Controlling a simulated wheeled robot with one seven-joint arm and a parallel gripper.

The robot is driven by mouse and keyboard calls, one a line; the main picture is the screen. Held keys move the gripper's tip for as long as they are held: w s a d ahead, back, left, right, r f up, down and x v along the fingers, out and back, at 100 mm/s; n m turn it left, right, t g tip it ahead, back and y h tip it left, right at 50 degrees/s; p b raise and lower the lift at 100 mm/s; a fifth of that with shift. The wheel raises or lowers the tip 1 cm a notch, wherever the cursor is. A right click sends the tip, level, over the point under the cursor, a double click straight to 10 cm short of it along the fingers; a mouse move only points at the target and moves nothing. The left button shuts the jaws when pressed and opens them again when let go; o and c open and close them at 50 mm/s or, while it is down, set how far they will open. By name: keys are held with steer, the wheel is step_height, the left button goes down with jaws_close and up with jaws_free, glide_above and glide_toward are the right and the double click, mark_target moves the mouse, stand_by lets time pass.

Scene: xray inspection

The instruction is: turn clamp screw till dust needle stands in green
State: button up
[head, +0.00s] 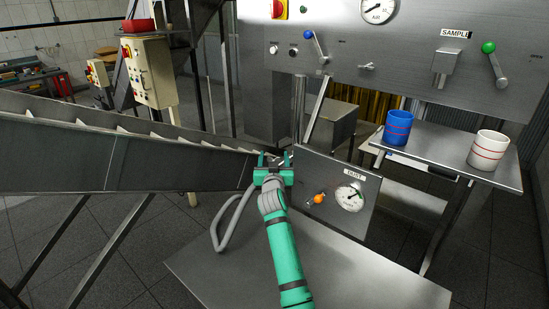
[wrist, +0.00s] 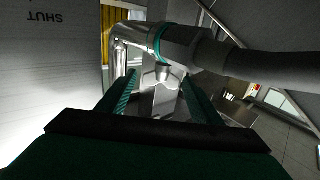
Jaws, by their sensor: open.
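The dust gauge (head: 349,197) is a white dial under a DUST label on a low grey panel, right of my gripper. A little green shows on its dial, but the needle is too small to read surely. My gripper (head: 273,160) is open beside the panel's upper left edge. In the wrist view a metal pipe with a green band (wrist: 158,40) lies ahead. A small pale screw-like piece (wrist: 163,72), perhaps the clamp screw, shows between the open green fingers. I cannot tell whether they touch it. In the head view my gripper hides this spot.
A grey hose (head: 222,235) loops down left of my arm. A conveyor's metal side wall (head: 150,163) runs in from the left. An orange knob (head: 319,198) sits beside the gauge. A blue cup (head: 397,128) and a white cup (head: 488,150) stand on a shelf at right.

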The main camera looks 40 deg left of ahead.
steer(key=c, duration=1.1)
steer(key=shift+o, duration=0.2)
steer(key=shift+s+a+r+m+t+h, duration=0.1)
steer(key=shift+s+a+m+t+h, duration=0.1)
steer(key=shift+m+t+h, duration=0.3)
steer(key=shift+h, duration=0.3)
steer(key=shift+w+d+m+h, duration=0.15)
steer(key=shift+m+h, duration=0.15)
steer(key=o, duration=1.1)
steer(key=shift+c, duration=0.2)
